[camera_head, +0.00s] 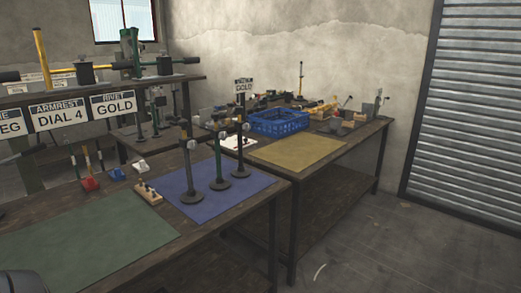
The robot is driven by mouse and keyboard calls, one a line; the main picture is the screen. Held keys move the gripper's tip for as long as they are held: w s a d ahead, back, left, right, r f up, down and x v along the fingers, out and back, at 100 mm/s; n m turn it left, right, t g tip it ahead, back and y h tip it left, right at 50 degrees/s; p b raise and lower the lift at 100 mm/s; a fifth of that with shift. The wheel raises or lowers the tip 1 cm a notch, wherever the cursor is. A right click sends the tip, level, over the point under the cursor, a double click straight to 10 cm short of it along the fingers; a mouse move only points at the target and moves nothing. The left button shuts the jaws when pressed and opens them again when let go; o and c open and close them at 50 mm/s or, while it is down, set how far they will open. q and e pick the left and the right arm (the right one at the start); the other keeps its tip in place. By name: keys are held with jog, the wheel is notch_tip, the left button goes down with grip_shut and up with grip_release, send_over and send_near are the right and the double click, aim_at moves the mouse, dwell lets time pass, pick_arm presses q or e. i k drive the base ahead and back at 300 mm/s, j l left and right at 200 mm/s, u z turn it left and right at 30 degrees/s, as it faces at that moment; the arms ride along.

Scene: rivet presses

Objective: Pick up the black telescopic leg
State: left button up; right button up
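Three upright telescopic legs with round bases stand on the blue mat (256,186). The left leg (187,163) is dark grey to black, with its base near the mat's left side. The middle leg (218,160) looks dark green. The right leg (241,150) is black and stands farthest back. From this distance I cannot tell for certain which of the two dark legs is the black one. Neither of my gripper's fingers show in the view, and nothing is seen touching the legs.
A green mat (85,238) covers the near table. A wooden block (148,192) with pegs sits beside the blue mat. Behind are a blue crate (279,122) and a yellow mat (297,151). A signed shelf (60,100) stands left. Floor at right is clear.

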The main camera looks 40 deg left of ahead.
aim_at(241, 171)
jog(key=i, duration=1.4)
jog(key=i+l+u, duration=0.1)
jog(key=i, duration=1.3)
jog(key=i+u, duration=0.1)
jog(key=u, duration=0.8)
jog(key=i+l+u, duration=0.1)
jog(key=u, duration=1.85)
